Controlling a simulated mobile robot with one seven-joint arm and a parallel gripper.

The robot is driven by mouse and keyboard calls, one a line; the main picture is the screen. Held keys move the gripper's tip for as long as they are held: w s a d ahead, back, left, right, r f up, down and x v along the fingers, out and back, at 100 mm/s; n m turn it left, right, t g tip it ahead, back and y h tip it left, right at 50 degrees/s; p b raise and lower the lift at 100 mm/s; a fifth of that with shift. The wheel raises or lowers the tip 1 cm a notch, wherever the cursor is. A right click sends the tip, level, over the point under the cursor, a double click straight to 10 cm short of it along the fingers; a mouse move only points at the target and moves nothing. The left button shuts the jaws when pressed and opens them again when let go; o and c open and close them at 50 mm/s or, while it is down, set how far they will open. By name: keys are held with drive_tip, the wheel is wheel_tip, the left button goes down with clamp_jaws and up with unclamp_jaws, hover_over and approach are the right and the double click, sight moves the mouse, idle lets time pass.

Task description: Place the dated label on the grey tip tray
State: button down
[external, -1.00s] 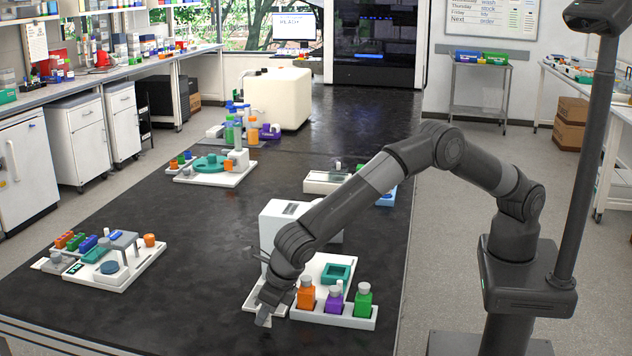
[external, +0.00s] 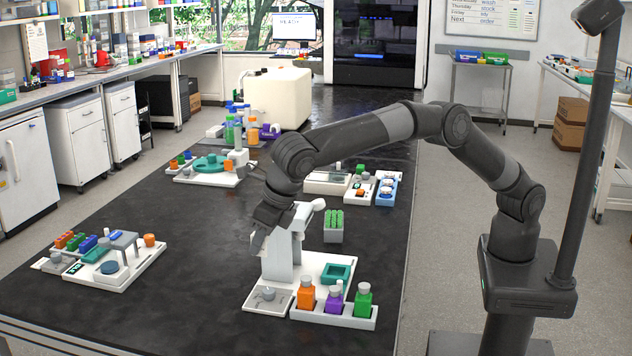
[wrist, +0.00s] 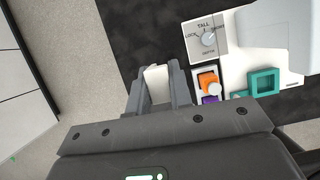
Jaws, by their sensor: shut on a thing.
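My gripper (external: 259,241) is raised in front of the white upright instrument in the external view. In the wrist view my gripper (wrist: 158,86) is shut on a small white piece (wrist: 156,82), which looks like the label; no date can be read on it. In the external view the held piece is too small to make out. A grey tray with green tips (external: 333,234) stands on the dark bench, behind and right of the white instrument. It is apart from my gripper and does not show in the wrist view.
Below my gripper is a dial panel (external: 268,299). Beside it stand orange (external: 306,299), purple (external: 334,302) and green (external: 363,302) bottles in a white holder. The white instrument (external: 278,256) rises between my gripper and the grey tray. Bare bench lies to the left.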

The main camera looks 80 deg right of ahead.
wheel_tip(320, 180, up, 6)
drive_tip(key=shift+d+r, duration=0.1)
drive_tip(key=shift+r, duration=0.1)
drive_tip(key=w+d+r+m+g+h, duration=0.2)
drive_tip(key=d+m, duration=0.8)
drive_tip(key=d, duration=2.2)
drive_tip(key=s+d+f+m+g+h, duration=0.1)
drive_tip(key=s+d+m, duration=0.35)
drive_tip(key=d, duration=0.45)
drive_tip(key=s+d+m+g, duration=0.25)
drive_tip(key=s+d, duration=0.25)
drive_tip(key=d, duration=0.4)
drive_tip(key=s+d+f+m+g+h, duration=0.1)
drive_tip(key=s+d+m, duration=0.35)
drive_tip(key=d, duration=0.55)
hover_over(337, 218)
drive_tip(key=shift+m, duration=0.25)
drive_tip(key=f, duration=1.1)
drive_tip(key=a+f, duration=0.1)
drive_tip(key=f, duration=0.5)
drive_tip(key=shift+f, duration=0.35)
drive_tip(key=shift+w+a+f, duration=0.3)
drive_tip(key=shift+a+f, duration=0.05)
drive_tip(key=shift+f, duration=1.95)
